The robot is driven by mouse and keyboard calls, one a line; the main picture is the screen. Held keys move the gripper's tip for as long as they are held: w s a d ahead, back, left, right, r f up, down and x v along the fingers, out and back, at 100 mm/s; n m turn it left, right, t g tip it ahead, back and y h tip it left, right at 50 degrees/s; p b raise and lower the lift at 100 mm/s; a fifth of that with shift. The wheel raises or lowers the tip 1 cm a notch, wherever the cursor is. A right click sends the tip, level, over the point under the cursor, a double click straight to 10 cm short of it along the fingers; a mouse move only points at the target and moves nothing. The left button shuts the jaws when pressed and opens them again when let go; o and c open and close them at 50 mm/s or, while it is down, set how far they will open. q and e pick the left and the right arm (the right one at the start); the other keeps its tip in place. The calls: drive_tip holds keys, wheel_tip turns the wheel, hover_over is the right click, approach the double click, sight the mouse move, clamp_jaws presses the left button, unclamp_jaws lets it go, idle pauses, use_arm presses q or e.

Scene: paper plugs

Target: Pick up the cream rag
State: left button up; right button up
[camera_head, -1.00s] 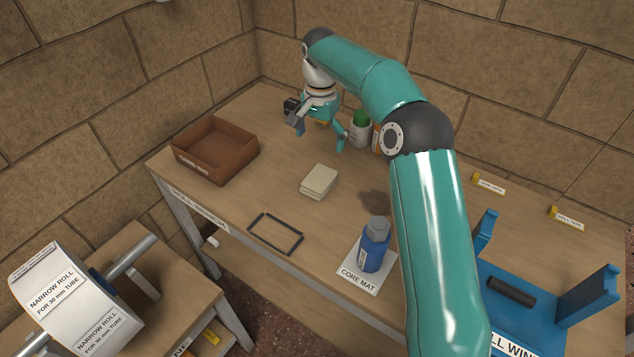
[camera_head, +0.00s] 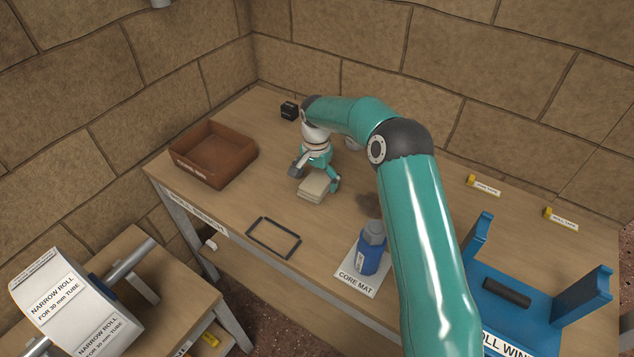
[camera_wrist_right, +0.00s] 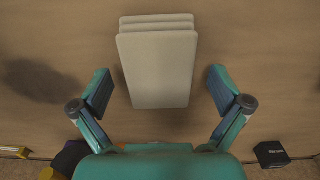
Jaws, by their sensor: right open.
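The cream rag (camera_head: 313,189) is a folded, layered pad lying on the wooden bench. In the right wrist view the rag (camera_wrist_right: 157,65) sits between and ahead of the spread fingers, with bare bench showing on both sides. My right gripper (camera_head: 316,178) is open and empty, low over the rag's far side, one finger to each side. In the right wrist view the gripper (camera_wrist_right: 160,92) touches neither edge of the rag. My left gripper does not show.
A brown tray (camera_head: 252,154) stands to the left. A black frame outline (camera_head: 273,237) lies in front. A blue bottle (camera_head: 371,252) stands on the core mat (camera_head: 354,281). A blue winder stand (camera_head: 595,300) is at the right. A dark stain (camera_head: 369,204) marks the bench.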

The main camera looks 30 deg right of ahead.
drive_tip(key=shift+f, duration=0.2)
drive_tip(key=c, duration=1.2)
drive_tip(key=shift+r, duration=0.75)
wheel_tip(320, 180, up, 10)
drive_tip(key=f, duration=0.1)
wheel_tip(320, 180, up, 10)
hover_over(316, 180)
drive_tip(key=shift+s+f+p, duration=0.15)
drive_tip(key=shift+f+p, duration=0.05)
drive_tip(key=shift+p, duration=0.25)
